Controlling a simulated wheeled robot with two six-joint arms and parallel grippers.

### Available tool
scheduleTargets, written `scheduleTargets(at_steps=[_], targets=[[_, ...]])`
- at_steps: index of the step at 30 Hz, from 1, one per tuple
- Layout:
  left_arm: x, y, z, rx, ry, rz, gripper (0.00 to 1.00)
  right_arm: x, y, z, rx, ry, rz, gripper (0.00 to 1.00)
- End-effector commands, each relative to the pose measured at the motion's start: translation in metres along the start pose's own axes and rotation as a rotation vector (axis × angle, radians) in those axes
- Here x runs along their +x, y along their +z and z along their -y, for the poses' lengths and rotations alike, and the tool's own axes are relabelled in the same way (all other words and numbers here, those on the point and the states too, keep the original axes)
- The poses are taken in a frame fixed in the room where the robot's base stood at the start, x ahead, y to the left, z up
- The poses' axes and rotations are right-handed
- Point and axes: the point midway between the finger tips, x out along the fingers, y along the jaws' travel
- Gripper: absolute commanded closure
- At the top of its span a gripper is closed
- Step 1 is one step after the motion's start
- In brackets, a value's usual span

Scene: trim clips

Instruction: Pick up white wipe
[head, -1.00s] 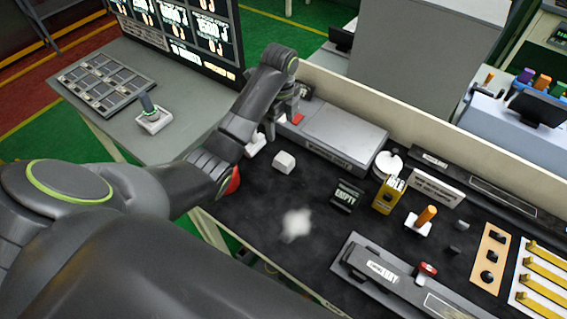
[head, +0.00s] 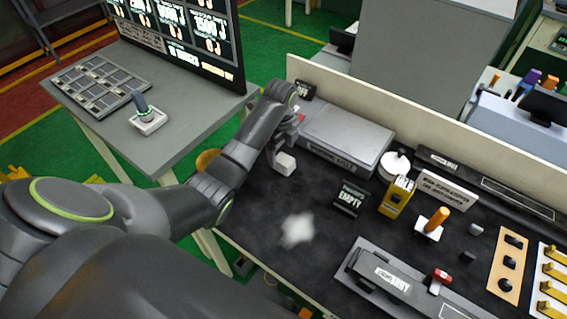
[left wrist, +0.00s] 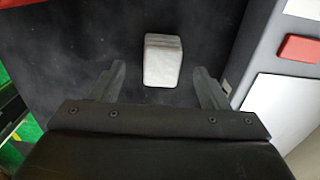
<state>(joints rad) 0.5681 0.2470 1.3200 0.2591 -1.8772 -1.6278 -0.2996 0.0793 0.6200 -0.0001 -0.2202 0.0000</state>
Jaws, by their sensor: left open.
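In the left wrist view the block (left wrist: 162,60) appears between the open fingertips (left wrist: 158,71), with dark gaps on both sides. I cannot tell its height difference from the fingers. My right gripper is not in view.
A grey box (head: 346,137) stands close to the right of my left gripper. An EMPTY sign (head: 349,198), a yellow box (head: 397,195) and a grey fixture (head: 388,280) stand to the right of the cloth. The mat around the cloth is clear.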

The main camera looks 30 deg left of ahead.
Motion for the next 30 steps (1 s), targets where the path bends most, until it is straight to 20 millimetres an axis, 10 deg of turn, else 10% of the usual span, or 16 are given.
scheduleTargets(at_steps=[20,30], targets=[[0.049,-0.007,0.001,0.001,0.000,-0.001,0.31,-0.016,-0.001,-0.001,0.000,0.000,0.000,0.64],[0.048,-0.007,0.001,0.001,0.000,0.000,0.74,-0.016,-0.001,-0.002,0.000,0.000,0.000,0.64]])
